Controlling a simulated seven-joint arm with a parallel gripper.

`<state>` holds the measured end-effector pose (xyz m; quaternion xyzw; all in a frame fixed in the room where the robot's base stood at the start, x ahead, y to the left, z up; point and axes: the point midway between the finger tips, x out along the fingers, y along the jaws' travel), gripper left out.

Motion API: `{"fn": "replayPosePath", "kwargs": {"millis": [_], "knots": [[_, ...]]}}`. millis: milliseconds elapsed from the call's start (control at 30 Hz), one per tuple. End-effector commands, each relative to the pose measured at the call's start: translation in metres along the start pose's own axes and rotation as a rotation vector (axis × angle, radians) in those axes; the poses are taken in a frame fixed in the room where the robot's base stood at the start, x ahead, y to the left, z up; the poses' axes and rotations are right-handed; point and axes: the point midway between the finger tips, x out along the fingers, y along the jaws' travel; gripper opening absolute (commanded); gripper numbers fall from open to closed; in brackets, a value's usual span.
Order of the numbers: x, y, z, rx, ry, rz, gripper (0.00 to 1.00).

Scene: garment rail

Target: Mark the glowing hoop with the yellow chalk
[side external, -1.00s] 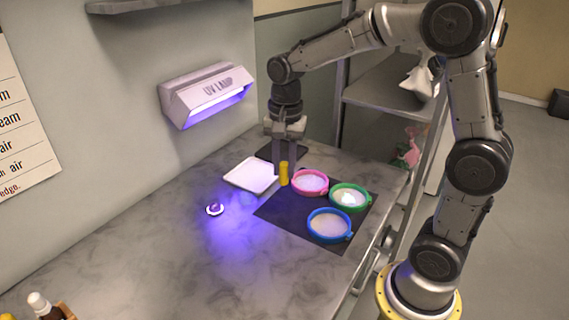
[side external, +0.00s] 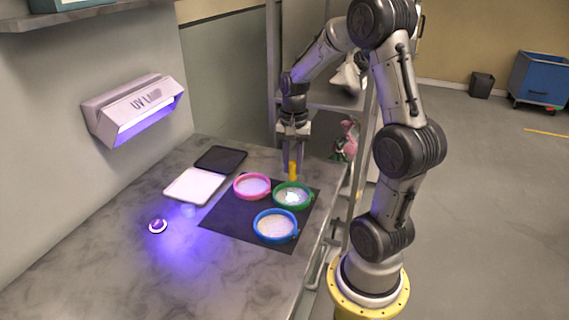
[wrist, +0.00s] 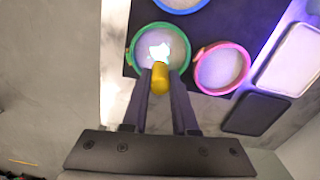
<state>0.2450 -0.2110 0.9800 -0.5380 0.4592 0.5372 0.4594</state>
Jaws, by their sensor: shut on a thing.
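My gripper (side external: 293,166) is shut on the yellow chalk (side external: 292,174) and holds it upright at the back edge of the green hoop (side external: 277,202). In the wrist view the chalk (wrist: 160,80) overlaps the near rim of the green hoop (wrist: 134,64); I cannot tell whether it touches. A bright whitish glowing patch (wrist: 160,51) shows on the pale fabric inside the green hoop. The pink hoop (side external: 237,190) and the blue hoop (side external: 258,233) hold pale fabric with no such bright patch.
The hoops lie on a black mat (side external: 224,222). A white tray (side external: 190,187) and a dark tray (side external: 222,159) lie to the left. A UV lamp (side external: 135,108) is on the wall, and a small round object (side external: 158,226) sits in violet light. The front of the counter is clear.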

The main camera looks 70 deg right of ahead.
Motion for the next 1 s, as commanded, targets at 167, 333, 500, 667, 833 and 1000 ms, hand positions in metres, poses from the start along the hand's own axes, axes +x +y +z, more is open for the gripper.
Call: {"fn": "replayPosePath", "kwargs": {"millis": [167,333,500,667,833,1000], "knots": [[0.018,0.0,0.001,-0.001,-0.003,0.002,0.0],[0.035,0.0,0.001,-0.001,-0.003,0.003,0.0],[0.047,0.0,0.001,-0.001,-0.002,0.002,0.0],[0.052,0.0,0.001,-0.001,-0.002,0.002,0.0],[0.053,0.0,0.001,-0.001,-0.001,0.0,0.0],[0.053,0.0,0.001,-0.001,-0.001,0.001,0.0]]}}
